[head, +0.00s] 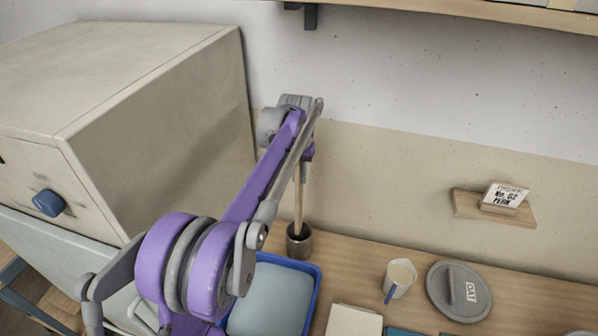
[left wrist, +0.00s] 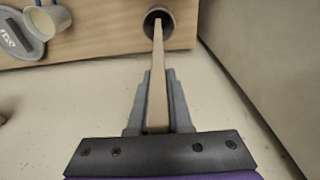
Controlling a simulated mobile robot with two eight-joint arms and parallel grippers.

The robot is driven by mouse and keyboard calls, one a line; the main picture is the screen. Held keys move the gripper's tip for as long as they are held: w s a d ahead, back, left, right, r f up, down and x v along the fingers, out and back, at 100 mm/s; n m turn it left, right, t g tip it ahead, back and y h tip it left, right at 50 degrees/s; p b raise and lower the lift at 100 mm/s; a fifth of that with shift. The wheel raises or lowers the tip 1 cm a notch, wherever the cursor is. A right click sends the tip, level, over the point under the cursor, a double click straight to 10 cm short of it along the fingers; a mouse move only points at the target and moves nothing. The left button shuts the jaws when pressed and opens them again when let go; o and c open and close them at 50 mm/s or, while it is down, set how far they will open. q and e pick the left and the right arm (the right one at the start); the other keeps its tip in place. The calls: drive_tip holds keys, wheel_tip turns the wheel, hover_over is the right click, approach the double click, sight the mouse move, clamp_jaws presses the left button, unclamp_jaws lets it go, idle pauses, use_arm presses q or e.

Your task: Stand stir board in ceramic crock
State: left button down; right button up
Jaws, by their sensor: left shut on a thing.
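The stir board (left wrist: 158,60) is a long, pale wooden stick. My left gripper (left wrist: 157,80) is shut on its upper part, with a grey finger on either side. In the head view the board (head: 298,205) hangs nearly upright below my left gripper (head: 304,160). The ceramic crock (head: 299,246) is a small dark brown pot on the counter near the wall. The board's lower end reaches into the crock's mouth in both views; whether it touches the bottom is hidden. The crock also shows in the left wrist view (left wrist: 168,29). My right gripper is not in view.
A blue tray with a pale block (head: 268,298) sits in front of the crock. A white cup (head: 400,276) and a grey lid (head: 446,300) lie to the right. A large beige cabinet (head: 190,120) stands left. A small wall shelf (head: 465,204) holds a card.

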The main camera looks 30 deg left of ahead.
sight(298, 171)
use_arm(q)
drive_tip(key=shift+f+b, duration=1.7)
drive_tip(key=shift+f, duration=2.35)
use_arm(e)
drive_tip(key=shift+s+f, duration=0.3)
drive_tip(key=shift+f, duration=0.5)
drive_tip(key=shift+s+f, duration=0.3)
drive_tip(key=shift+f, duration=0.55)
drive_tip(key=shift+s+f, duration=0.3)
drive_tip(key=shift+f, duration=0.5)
use_arm(q)
drive_tip(key=c, duration=0.8)
unclamp_jaws()
drive_tip(key=shift+o, duration=0.2)
drive_tip(key=r, duration=0.3)
drive_tip(key=s+r, duration=0.1)
drive_tip(key=r, duration=0.6)
drive_tip(key=shift+s+d+r+p, duration=0.15)
drive_tip(key=shift+r+p, duration=0.25)
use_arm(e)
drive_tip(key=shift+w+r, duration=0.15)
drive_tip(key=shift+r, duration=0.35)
